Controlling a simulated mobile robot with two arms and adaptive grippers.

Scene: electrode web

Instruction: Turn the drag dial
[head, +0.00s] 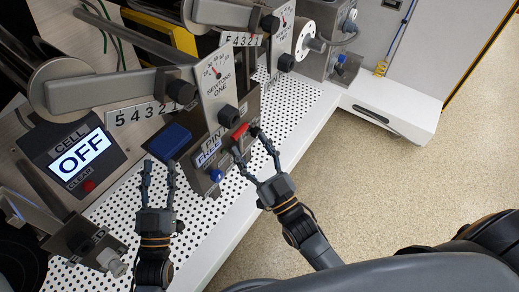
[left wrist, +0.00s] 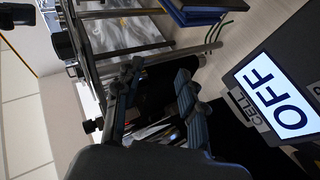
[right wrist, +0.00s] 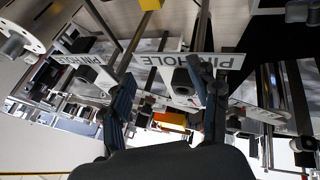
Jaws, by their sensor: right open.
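No label reading drag shows, so I cannot tell which knob is the drag dial. Black knobs stand by the 5-4-3-2-1 scales: a near one (head: 181,92) and a far one (head: 270,24). Another black knob (head: 229,116) sits below the NEWTONS ONE gauge (head: 217,78). My right gripper (head: 249,143) is open, its fingertips close to a red knob (head: 240,131) on the panel marked FREE; contact is unclear. In the right wrist view, PINHOLE plates (right wrist: 165,62) show beyond its fingers. My left gripper (head: 159,172) is open and empty, near a blue block (head: 168,141).
A CELL box (head: 75,160) reading OFF stands at left, with a red CLEAR button (head: 88,186). A blue knob (head: 216,175) is low on the FREE panel. The perforated white bench (head: 205,215) has bare room along its front edge. Open floor (head: 350,190) lies right.

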